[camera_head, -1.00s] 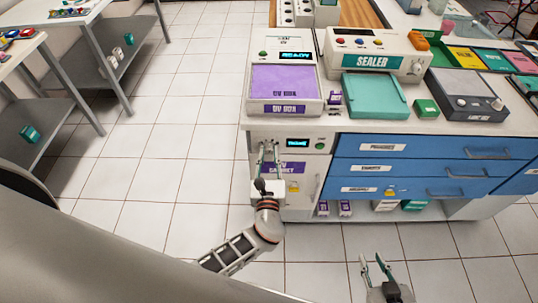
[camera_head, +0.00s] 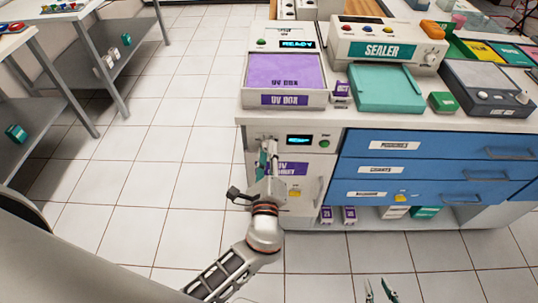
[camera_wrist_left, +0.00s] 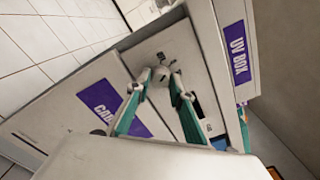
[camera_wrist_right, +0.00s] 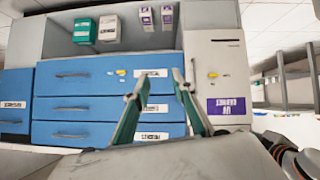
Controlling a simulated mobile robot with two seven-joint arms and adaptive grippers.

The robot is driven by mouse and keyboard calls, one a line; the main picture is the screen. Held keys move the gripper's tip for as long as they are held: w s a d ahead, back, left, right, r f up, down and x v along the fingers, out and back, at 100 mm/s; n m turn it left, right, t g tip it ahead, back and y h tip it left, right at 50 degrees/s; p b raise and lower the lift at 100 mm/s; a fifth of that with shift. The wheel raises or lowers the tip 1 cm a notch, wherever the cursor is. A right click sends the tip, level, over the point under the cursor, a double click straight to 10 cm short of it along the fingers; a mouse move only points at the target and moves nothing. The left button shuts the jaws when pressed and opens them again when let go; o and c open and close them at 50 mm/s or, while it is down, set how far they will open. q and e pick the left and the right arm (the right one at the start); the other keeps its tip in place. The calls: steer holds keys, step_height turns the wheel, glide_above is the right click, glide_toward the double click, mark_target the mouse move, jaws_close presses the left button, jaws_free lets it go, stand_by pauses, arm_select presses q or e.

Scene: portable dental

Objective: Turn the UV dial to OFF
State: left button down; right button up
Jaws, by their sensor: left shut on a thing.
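The UV cabinet (camera_head: 312,160) stands under the UV box at the left end of the counter, its small display lit. Its dial is at the upper left of the front, largely hidden by my gripper in the head view; in the left wrist view the small grey dial (camera_wrist_left: 162,68) sits between my fingertips. My left gripper (camera_head: 268,147) is shut on the dial, with the wrist rolled over. The dial's markings are too small to read. My right gripper (camera_head: 376,288) is open and empty, low at the bottom edge; it also shows in the right wrist view (camera_wrist_right: 160,82).
The purple-lidded UV box (camera_head: 285,72) and the teal sealer (camera_head: 385,88) stand on the counter above. Blue drawers (camera_head: 430,170) with handles are right of the cabinet. Open tiled floor (camera_head: 120,190) lies to the left, before grey shelving.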

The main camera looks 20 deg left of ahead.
arm_select(q)
steer(key=n+b, duration=0.4)
steer(key=n, duration=0.1)
steer(key=shift+n, duration=0.4)
arm_select(e)
steer(key=shift+w+a+f, duration=0.15)
steer(key=shift+w+f, duration=0.05)
steer(key=shift+f, duration=0.2)
steer(key=shift+w+a+f, duration=0.1)
steer(key=shift+w+f, duration=0.1)
steer(key=shift+f, duration=0.2)
steer(key=shift+a, duration=0.15)
arm_select(q)
steer(key=shift+r, duration=0.1)
arm_select(e)
steer(key=shift+s, duration=0.1)
arm_select(q)
steer(key=c, duration=1.8)
jaws_free()
steer(key=shift+o, duration=0.2)
arm_select(e)
steer(key=shift+f, duration=0.1)
